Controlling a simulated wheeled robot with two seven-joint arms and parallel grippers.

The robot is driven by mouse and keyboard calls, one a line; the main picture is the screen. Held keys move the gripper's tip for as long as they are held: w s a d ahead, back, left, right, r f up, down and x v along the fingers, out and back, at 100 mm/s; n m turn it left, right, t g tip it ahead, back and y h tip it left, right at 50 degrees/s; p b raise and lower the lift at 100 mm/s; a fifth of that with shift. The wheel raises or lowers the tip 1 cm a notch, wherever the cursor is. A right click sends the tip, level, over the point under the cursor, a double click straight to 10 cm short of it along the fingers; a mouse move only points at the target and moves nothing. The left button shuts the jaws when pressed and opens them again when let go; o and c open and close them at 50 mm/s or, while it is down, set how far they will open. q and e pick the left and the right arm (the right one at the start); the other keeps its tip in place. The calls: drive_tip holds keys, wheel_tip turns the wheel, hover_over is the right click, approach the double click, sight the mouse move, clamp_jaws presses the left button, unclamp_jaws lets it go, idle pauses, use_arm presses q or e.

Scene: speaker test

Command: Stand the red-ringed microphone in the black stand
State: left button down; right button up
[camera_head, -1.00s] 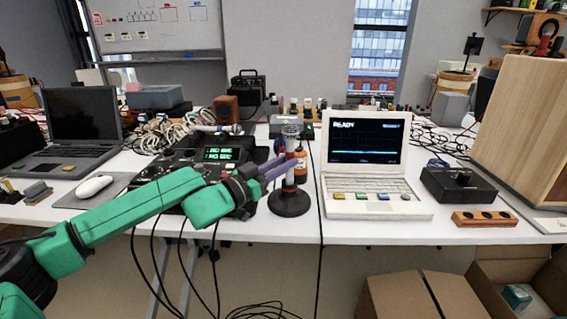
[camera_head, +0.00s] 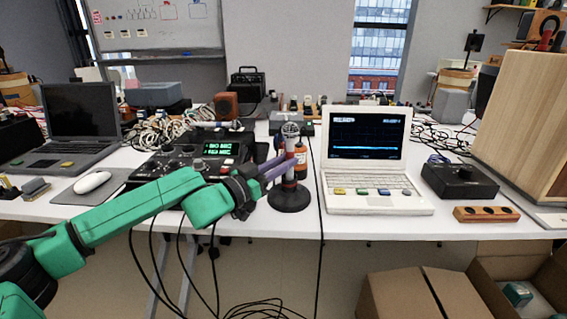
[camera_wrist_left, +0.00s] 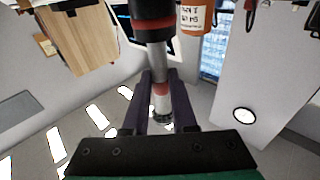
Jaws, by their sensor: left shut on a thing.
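The microphone (camera_head: 290,131) stands upright with its mesh head at the top, above the black stand (camera_head: 290,198) on the table. In the left wrist view its silver body (camera_wrist_left: 156,58) and a red ring (camera_wrist_left: 160,89) show between my fingers. Its lower end meets a dark cylinder with a red band (camera_wrist_left: 152,25); how deep it sits there is hidden. My left gripper (camera_head: 290,161) is shut on the microphone and reaches in from the left; its purple fingers also show in the wrist view (camera_wrist_left: 160,84). My right gripper is out of view.
An orange bottle (camera_head: 301,160) stands close behind the microphone. A mixer with green text (camera_head: 190,160) is to the left. A white laptop (camera_head: 375,203) is to the right, with a black box (camera_head: 458,182) beyond.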

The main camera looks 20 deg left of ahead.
use_arm(q)
drive_tip(key=shift+f, duration=0.25)
idle(0.4)
drive_tip(key=c, duration=0.6)
unclamp_jaws()
drive_tip(key=shift+c, duration=0.2)
